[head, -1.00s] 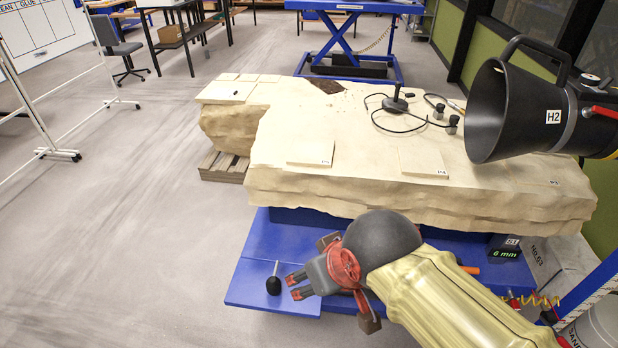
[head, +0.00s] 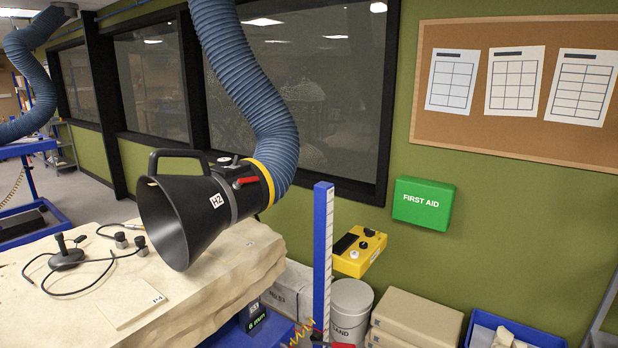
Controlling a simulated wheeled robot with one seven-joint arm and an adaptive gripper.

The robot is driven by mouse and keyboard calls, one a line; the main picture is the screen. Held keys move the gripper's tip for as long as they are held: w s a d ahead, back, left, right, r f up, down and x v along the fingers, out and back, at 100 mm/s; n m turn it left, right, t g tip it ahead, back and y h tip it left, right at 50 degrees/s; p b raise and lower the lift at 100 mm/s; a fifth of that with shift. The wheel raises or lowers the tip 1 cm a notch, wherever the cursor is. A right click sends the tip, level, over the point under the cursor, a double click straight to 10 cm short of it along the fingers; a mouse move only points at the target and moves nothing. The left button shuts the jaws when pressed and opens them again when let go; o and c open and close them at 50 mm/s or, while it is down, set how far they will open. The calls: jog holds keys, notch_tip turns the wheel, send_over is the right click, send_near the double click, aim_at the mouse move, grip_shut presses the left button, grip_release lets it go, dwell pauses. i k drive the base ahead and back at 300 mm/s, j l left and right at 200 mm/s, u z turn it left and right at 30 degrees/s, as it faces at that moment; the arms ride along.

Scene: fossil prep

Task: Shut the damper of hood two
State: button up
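Hood two is a black funnel-shaped extraction hood (head: 178,215) with an "H2" label, in the middle left of the head view. It hangs over the pale stone block on a blue ribbed hose (head: 250,95). A red damper lever (head: 246,181) sits on the hood's neck, close to the yellow collar (head: 266,180), and lies roughly along the neck. I cannot tell from this angle whether the damper is open or shut. A carrying handle (head: 180,153) arches over the hood's top. My gripper is not in the present view.
The stone block (head: 200,290) carries a black joystick-like device (head: 66,254) with cables. A blue post with a scale (head: 322,255) stands right of the hood. Behind it are a yellow control box (head: 360,252), a sand bucket (head: 351,308) and stacked boxes (head: 415,322).

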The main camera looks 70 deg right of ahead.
aim_at(239, 182)
jog(key=z, duration=1.75)
